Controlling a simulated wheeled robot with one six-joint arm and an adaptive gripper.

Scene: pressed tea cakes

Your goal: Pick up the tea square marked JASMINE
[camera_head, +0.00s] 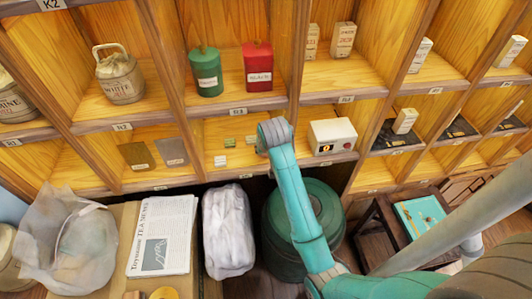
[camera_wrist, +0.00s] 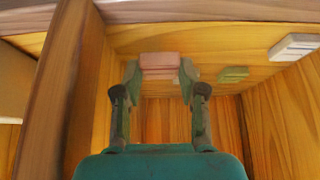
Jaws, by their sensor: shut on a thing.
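My gripper (camera_wrist: 160,76) is shut on a pinkish tea square (camera_wrist: 160,61) in the wrist view, one finger against each side. I cannot read any marking on this square. A green tea square (camera_wrist: 233,74) lies to the right of the fingers, and a pale, whitish one (camera_wrist: 293,47) lies farther right. In the head view, small green squares (camera_head: 229,143) and a pale square (camera_head: 220,160) sit in the same shelf compartment. Their markings are too small to read. My arm's end hides the held square in the head view.
A wooden divider (camera_wrist: 60,90) stands close left of my gripper. In the head view, a white box (camera_head: 332,136) stands in the compartment to the right. Green (camera_head: 206,74) and red (camera_head: 257,68) canisters stand on the shelf above. A dark green barrel (camera_head: 290,235) stands below.

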